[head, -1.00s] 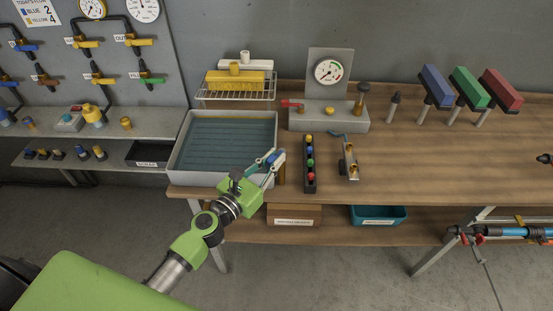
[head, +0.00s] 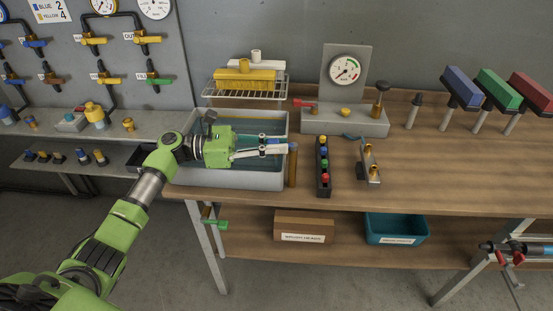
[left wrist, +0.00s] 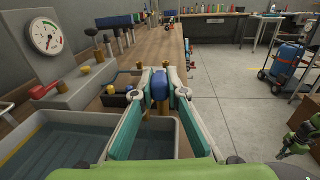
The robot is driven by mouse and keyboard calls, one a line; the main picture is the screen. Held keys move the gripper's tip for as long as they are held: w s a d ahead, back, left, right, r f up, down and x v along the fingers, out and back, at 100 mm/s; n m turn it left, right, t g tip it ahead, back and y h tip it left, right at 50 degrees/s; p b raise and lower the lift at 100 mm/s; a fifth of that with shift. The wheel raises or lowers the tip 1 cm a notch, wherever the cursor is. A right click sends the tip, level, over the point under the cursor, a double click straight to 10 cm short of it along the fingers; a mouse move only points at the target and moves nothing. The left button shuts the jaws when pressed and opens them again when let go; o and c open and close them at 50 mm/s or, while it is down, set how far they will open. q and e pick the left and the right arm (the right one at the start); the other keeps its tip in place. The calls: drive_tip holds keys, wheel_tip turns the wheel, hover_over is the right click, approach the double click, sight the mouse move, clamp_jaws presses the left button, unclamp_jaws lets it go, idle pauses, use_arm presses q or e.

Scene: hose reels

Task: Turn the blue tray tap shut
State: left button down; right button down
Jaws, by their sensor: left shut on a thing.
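The grey tray (head: 240,180) with water in it stands at the left end of the bench. My left gripper (head: 286,147) reaches across the tray from the left, its fingers pointing right over the tray's right rim. In the left wrist view, its fingertips (left wrist: 160,84) are shut on the blue tap handle (left wrist: 159,88), one on each side. A brass-coloured part shows beneath the handle. In the head view the fingers mostly hide the handle; a brown upright cylinder (head: 292,168) stands just beside the fingertips. My right gripper is not in view.
A block of coloured buttons (head: 323,168) and a metal bracket with brass fittings (head: 369,162) stand close to the right. A gauge stand (head: 346,118) and a wire rack (head: 246,88) are behind. A green-handled tap (head: 215,223) hangs below the bench's left end.

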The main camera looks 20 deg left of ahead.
use_arm(q)
drive_tip(key=shift+w+a+m+g+h+b, duration=0.15)
drive_tip(key=shift+m+g+h+b, duration=0.1)
drive_tip(key=shift+m+g+b, duration=0.35)
drive_tip(key=shift+w+d+m+g+h+b, duration=0.15)
drive_tip(key=shift+m+g+h+b, duration=0.25)
drive_tip(key=shift+g, duration=0.4)
drive_tip(key=shift+a, duration=0.1)
drive_tip(key=c, duration=2)
unclamp_jaws()
drive_tip(key=v, duration=1.2)
drive_tip(key=shift+r, duration=0.15)
